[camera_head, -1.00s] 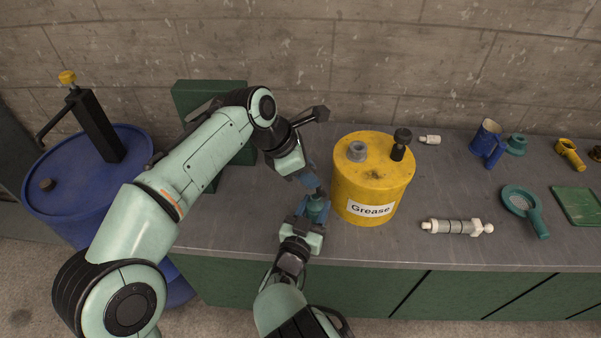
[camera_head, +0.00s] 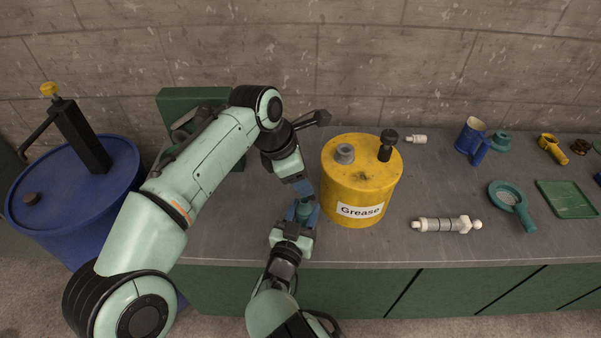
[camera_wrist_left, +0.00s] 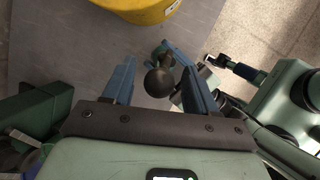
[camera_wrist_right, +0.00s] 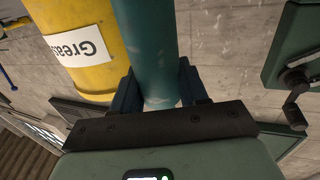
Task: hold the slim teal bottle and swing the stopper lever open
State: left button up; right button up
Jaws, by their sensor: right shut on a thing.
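The slim teal bottle (camera_wrist_right: 148,45) stands between the fingers of my right gripper (camera_wrist_right: 155,90), which is shut on it, in the right wrist view. In the head view the bottle (camera_head: 304,209) is mostly hidden by both grippers. My right gripper (camera_head: 299,217) holds it from the front, left of the grease drum. My left gripper (camera_wrist_left: 160,85) is open just above the bottle. In the left wrist view a dark round knob (camera_wrist_left: 158,82), seemingly the stopper lever's end, shows between its spread fingers. Contact with the knob cannot be told.
A yellow grease drum (camera_head: 360,185) stands close right of the grippers. A green box (camera_head: 190,97) is behind my left arm; a blue barrel (camera_head: 75,190) stands left of the bench. A white cylindrical part (camera_head: 445,225) and a teal magnifier-like tool (camera_head: 512,203) lie farther right.

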pick_arm(q)
jog(key=v, duration=1.2)
dwell(0.4)
pick_arm(e)
jog(key=o, duration=1.4)
jog(key=shift+c, duration=0.2)
